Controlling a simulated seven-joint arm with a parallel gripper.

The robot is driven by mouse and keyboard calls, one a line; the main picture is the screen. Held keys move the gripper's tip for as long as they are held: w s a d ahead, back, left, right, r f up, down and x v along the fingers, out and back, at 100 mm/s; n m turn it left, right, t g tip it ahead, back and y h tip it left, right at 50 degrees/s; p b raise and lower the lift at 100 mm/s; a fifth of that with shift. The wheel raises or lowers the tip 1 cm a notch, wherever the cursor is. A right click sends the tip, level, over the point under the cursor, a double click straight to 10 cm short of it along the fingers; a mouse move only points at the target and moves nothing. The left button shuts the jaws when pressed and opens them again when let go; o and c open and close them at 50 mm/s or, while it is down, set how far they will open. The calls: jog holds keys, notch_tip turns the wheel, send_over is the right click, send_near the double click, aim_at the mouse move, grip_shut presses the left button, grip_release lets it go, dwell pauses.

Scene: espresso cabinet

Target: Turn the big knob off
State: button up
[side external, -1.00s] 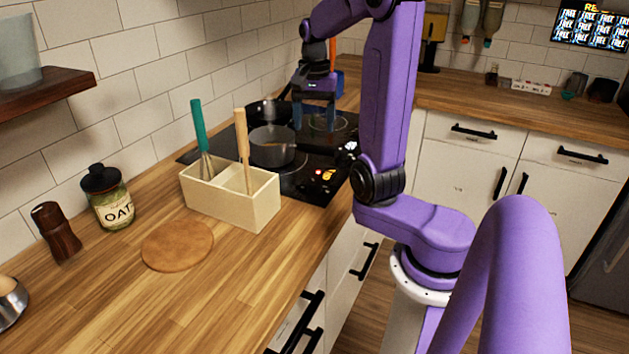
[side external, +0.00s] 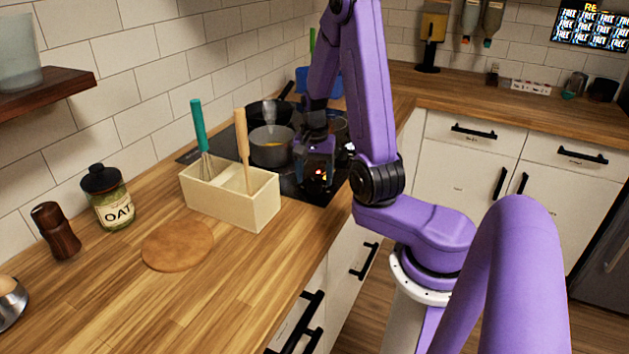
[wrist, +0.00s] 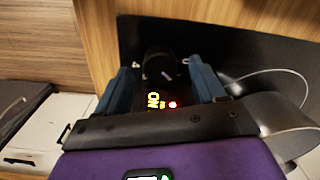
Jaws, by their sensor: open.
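The big knob (wrist: 160,68) is a dark round knob on the black stove (side external: 312,194). In the wrist view it sits between the two blue fingers of my gripper (wrist: 161,72), with a finger on each side. I cannot tell whether they touch it. Lit yellow "ON" lettering (wrist: 153,100) and a red light (wrist: 172,105) show beside the knob. In the side external view my gripper (side external: 315,176) is low over the front of the stove, its fingers apart. The knob is hard to make out there, behind the gripper.
A grey pot (side external: 271,152) stands on the stove close left of my gripper, with a dark pan (side external: 262,112) behind it. A wooden utensil box (side external: 232,200) with a whisk and a wooden-handled tool stands nearer. The counter's right front edge is close.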

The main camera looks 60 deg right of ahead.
aim_at(314, 182)
jog(key=shift+f, duration=1.05)
jog(key=c, duration=1.1)
jog(key=shift+o, duration=0.2)
jog(key=shift+n, duration=1.4)
jog(key=o, duration=1.1)
jog(key=shift+c, duration=0.2)
notch_tip(314, 182, up, 18)
jog(key=shift+f, duration=0.25)
